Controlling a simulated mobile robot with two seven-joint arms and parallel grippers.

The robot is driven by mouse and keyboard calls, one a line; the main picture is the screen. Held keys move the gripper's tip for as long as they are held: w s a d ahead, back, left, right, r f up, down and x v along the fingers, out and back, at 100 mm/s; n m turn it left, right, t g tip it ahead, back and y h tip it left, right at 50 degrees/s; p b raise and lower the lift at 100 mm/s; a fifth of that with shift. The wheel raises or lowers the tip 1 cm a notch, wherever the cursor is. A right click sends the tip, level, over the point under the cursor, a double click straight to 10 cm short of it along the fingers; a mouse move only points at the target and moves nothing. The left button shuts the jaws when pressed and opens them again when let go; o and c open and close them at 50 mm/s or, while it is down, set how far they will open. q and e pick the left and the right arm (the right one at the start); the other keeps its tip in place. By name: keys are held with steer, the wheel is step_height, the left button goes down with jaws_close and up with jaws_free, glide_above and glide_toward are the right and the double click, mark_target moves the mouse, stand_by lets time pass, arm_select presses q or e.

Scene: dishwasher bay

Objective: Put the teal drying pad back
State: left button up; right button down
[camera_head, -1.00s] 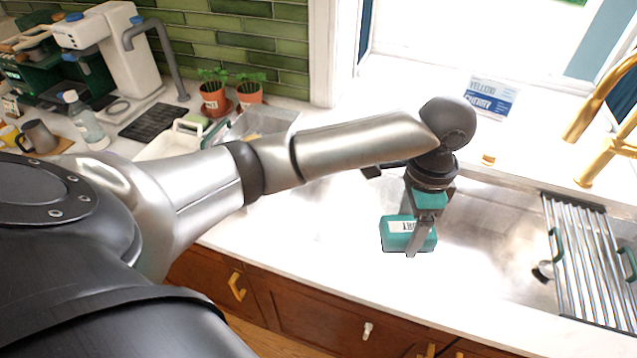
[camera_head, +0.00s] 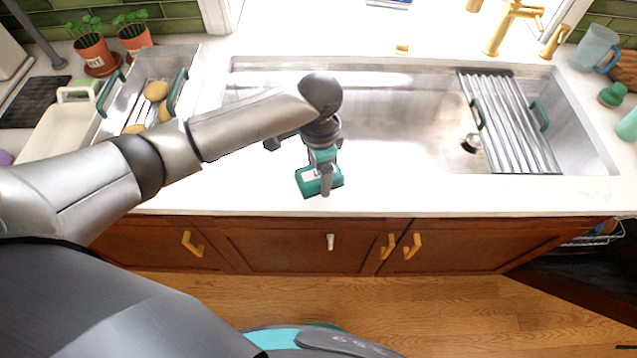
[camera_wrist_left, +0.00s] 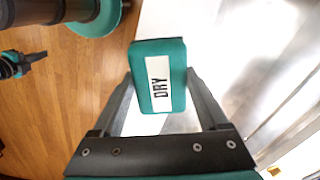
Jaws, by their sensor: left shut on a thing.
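The teal drying pad (camera_head: 310,183) is a small block with a white label. In the left wrist view the pad (camera_wrist_left: 178,58) shows the word DRY. My left gripper (camera_head: 326,182) is shut on it, with one finger on each side in the left wrist view (camera_wrist_left: 163,85). The pad is held around the sink's front rim; its exact height over the counter is hard to tell. A dark and teal part at the left edge of the left wrist view looks like my right gripper (camera_wrist_left: 16,65); its jaws are unclear.
The steel sink (camera_head: 400,115) lies behind the pad, with a roll-up rack (camera_head: 510,120) across its right side. A strainer tray (camera_head: 190,62) with yellowish rounds, a white tub (camera_head: 62,140) and potted plants (camera_head: 92,50) stand left. The front counter strip is clear.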

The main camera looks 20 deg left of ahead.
mark_target(319, 186)
arm_select(q)
steer(key=shift+f+b, duration=0.3)
steer(key=shift+f, duration=1.9)
steer(key=o, duration=1.2)
steer(key=shift+f, duration=0.15)
step_height(319, 186, up, 12)
steer(key=shift+r+p, duration=0.2)
steer(key=shift+p, duration=0.6)
